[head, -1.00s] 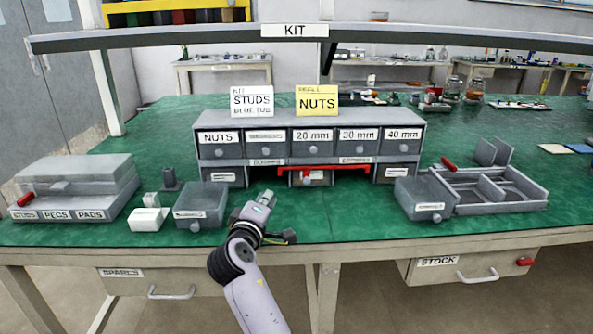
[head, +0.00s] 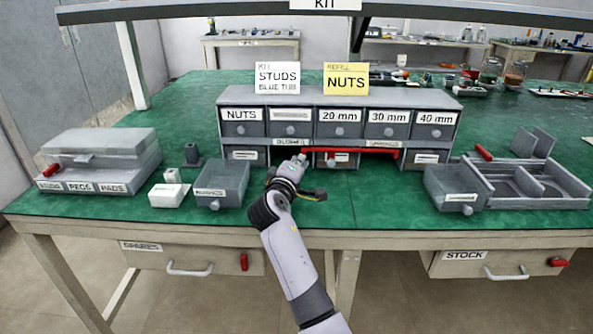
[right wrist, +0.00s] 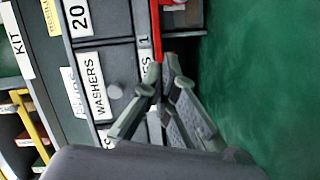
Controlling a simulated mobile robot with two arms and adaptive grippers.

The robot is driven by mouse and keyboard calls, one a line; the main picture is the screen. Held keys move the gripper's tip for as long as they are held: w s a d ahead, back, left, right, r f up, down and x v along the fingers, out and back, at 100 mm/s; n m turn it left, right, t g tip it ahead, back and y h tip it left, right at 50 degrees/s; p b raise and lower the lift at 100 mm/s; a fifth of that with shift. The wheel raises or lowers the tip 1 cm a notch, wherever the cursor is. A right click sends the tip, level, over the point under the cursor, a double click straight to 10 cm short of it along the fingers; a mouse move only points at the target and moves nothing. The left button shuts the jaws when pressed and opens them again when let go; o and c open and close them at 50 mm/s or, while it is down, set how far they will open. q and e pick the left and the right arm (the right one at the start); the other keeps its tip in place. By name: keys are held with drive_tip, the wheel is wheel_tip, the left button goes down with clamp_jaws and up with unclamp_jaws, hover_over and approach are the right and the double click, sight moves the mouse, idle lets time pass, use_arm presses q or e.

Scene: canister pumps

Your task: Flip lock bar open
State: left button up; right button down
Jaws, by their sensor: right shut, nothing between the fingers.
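The red lock bar (head: 365,151) lies level across the lower row of the grey drawer cabinet (head: 340,101), in front of the lower middle drawer. My right gripper (head: 299,159) is shut and empty, right at the bar's left end. In the right wrist view the bar (right wrist: 156,30) runs up from just beyond the closed fingertips (right wrist: 162,68). Whether the fingertips touch it I cannot tell. My left gripper is not in view.
A loose grey bin (head: 220,184) and a white block (head: 169,194) stand left of my right arm. A grey bin (head: 457,187) and a divided tray (head: 540,188) stand to the right. Green table top is clear between them, before the cabinet.

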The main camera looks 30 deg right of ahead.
drive_tip(key=x, duration=0.4)
drive_tip(key=shift+s+d+f, duration=0.2)
drive_tip(key=shift+s+d, duration=0.15)
drive_tip(key=shift+d, duration=0.15)
drive_tip(key=shift+s+d+f, duration=0.2)
drive_tip(key=shift+s+d, duration=0.1)
drive_tip(key=shift+d, duration=0.2)
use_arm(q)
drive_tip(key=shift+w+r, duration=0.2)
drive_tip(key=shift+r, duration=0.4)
use_arm(e)
drive_tip(key=shift+s+d+f, duration=0.2)
drive_tip(key=shift+s+d, duration=0.2)
drive_tip(key=shift+d, duration=0.15)
drive_tip(key=shift+s+d, duration=0.1)
drive_tip(key=shift+d, duration=0.1)
drive_tip(key=s+d+p, duration=0.2)
drive_tip(key=d, duration=0.1)
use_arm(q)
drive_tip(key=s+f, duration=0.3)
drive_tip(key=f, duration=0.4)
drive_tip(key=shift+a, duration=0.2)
use_arm(e)
drive_tip(key=v, duration=1.2)
